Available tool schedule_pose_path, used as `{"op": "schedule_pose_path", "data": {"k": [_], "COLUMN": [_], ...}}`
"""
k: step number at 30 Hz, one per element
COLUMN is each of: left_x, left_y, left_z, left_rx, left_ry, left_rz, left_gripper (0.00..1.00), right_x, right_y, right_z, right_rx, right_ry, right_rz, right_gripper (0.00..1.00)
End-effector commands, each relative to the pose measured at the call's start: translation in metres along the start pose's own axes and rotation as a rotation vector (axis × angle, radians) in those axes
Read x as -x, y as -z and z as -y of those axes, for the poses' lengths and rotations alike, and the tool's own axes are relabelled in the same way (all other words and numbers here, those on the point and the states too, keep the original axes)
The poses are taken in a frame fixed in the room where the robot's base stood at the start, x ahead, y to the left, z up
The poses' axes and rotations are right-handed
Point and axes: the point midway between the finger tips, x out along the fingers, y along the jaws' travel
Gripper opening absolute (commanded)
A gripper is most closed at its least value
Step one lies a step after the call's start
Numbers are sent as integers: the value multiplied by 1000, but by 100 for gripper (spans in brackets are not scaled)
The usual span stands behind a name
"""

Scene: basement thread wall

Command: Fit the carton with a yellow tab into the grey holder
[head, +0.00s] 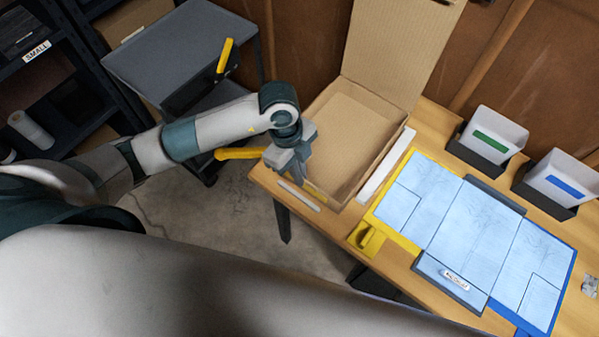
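My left gripper (288,167) points down at the near left corner of an open cardboard box (345,140) on the wooden table. Its fingers overlap the box edge in the picture, and I cannot tell whether they are apart or touch anything. I cannot make out a carton with a yellow tab for certain. Two white cartons sit in dark grey holders at the right: one with a green label (491,142), its holder (476,148) below, and one with a blue label (566,186), its holder (538,192) below. I see no empty holder. My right gripper is out of view.
Pale blue sheets on a board (456,232) with yellow and blue edges cover the table's middle. A white strip (298,196) lies at the table's left edge. A grey cart (185,45) and a dark shelf (60,70) stand left. My pale arm link crosses the foreground.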

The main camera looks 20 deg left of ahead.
Motion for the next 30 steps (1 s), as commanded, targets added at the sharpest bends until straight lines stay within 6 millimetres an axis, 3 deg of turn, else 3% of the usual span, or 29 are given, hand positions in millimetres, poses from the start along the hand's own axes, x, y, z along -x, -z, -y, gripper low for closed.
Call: {"op": "schedule_pose_path", "data": {"k": [30], "left_x": [-12], "left_y": [-2], "left_z": [0], "left_rx": [-1], "left_ry": [1], "left_rz": [-1], "left_gripper": [0], "right_x": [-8], "right_y": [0], "right_z": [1], "right_rx": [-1], "right_ry": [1], "right_rz": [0], "right_gripper": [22]}}
